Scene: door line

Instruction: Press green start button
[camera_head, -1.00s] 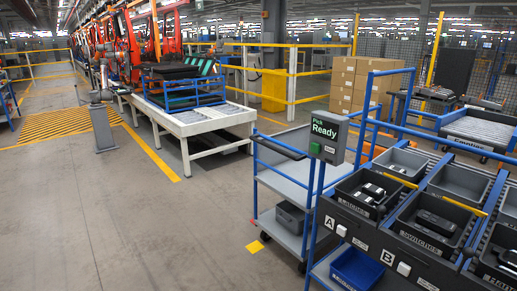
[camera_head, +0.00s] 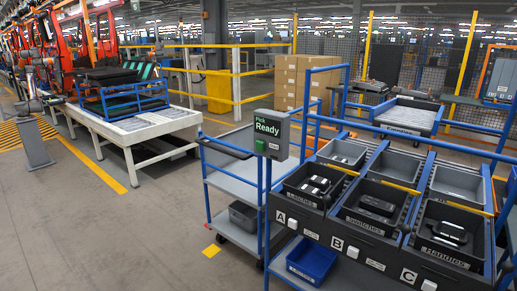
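The box has a screen reading "Pick Ready" and is mounted on a blue post at the left end of the bin rack. A small label sits to the right of the button. Neither of my grippers shows in the head view, so their distance from the button cannot be seen.
A blue-framed cart (camera_head: 232,176) stands left of the control box. A white conveyor table (camera_head: 140,128) is further left. Open grey floor (camera_head: 100,230) lies at the front left.

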